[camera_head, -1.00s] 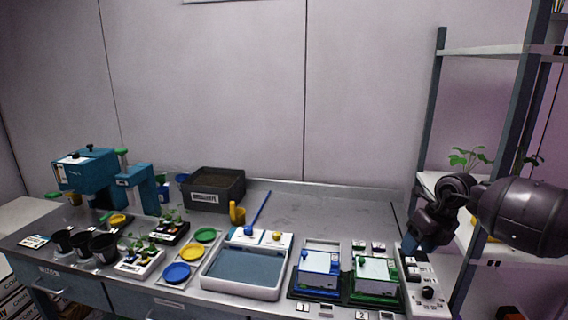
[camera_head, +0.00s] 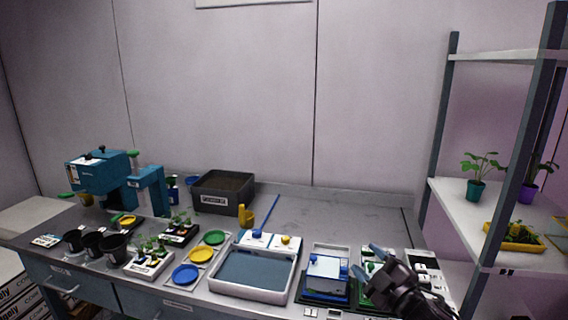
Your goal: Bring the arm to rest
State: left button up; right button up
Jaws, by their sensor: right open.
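My right gripper (camera_head: 376,262) is low at the right end of the bench, in front of the green box (camera_head: 368,294), which it partly hides. Its blue fingertips are apart with nothing seen between them. My right arm comes in from the bottom right edge. My left arm and gripper do not show.
The bench (camera_head: 340,215) holds a blue box (camera_head: 326,268), a white tray (camera_head: 216,285), coloured discs (camera_head: 201,254), a dark bin (camera_head: 222,192), black pots (camera_head: 112,246) and a teal machine (camera_head: 97,174). A shelf rack (camera_head: 470,218) with potted plants stands at right. The bench's back right is bare.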

jog(key=s+d+f+m+g+h, duration=0.3)
jog(key=s+f+m, duration=0.4)
jog(key=s+f, duration=0.6)
jog(key=s+d+f+m+g+h, duration=0.2)
jog(key=s+d+f+m+h, duration=0.3)
jog(key=s+f, duration=0.8)
jog(key=s+d+m, duration=0.1)
jog(key=s+m, duration=0.1)
jog(key=shift+s+f+m+g+h, duration=0.4)
jog(key=shift+d, duration=0.1)
jog(key=shift+c, duration=0.2)
dwell(0.6)
